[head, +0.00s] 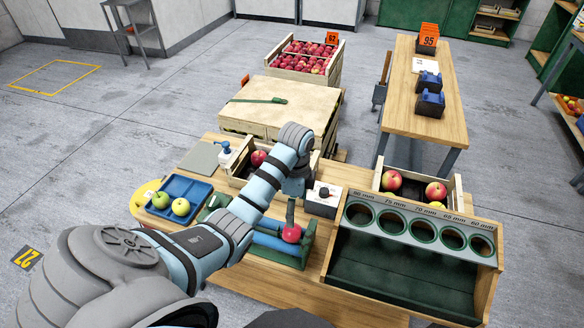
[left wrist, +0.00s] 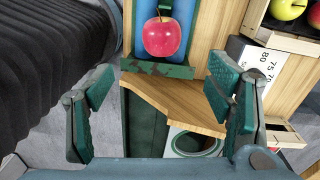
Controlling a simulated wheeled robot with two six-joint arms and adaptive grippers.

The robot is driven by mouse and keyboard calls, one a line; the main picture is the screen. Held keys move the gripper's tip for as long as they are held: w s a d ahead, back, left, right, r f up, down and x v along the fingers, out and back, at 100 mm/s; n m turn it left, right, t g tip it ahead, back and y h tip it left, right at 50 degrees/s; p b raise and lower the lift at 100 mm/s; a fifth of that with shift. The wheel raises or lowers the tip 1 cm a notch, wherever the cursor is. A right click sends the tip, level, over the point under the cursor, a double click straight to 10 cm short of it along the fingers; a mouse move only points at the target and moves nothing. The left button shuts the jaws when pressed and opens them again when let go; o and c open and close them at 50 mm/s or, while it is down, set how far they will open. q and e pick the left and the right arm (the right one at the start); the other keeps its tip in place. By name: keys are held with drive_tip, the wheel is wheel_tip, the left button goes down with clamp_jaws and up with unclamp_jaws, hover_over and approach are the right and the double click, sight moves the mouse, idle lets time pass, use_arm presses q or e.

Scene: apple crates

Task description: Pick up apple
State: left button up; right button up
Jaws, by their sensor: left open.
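A red-pink apple (head: 291,233) lies on the blue surface of a green-framed tray (head: 303,256) on the wooden table. It also shows in the left wrist view (left wrist: 162,36), at the top, beyond the fingertips and near the green end of the tray. My left gripper (head: 291,214) points down just over the apple in the head view. In the left wrist view its two green-padded fingers (left wrist: 162,110) stand wide apart with nothing between them. My right gripper is not in view.
A sizing board with several round holes (head: 421,230) stands at the right, before a crate with apples (head: 456,188). A blue tray (head: 172,213) with green apples lies at the left. A black-and-white box (head: 323,205) stands close to the gripper.

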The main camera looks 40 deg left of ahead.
sight(292, 231)
use_arm(q)
wheel_tip(292, 231, down, 6)
drive_tip(key=shift+s+b, duration=0.15)
drive_tip(key=shift+b, duration=1.05)
drive_tip(key=f, duration=0.6)
drive_tip(key=shift+s+a, duration=0.15)
drive_tip(key=shift+a, duration=0.1)
drive_tip(key=shift+r, duration=0.1)
drive_tip(key=c, duration=1.3)
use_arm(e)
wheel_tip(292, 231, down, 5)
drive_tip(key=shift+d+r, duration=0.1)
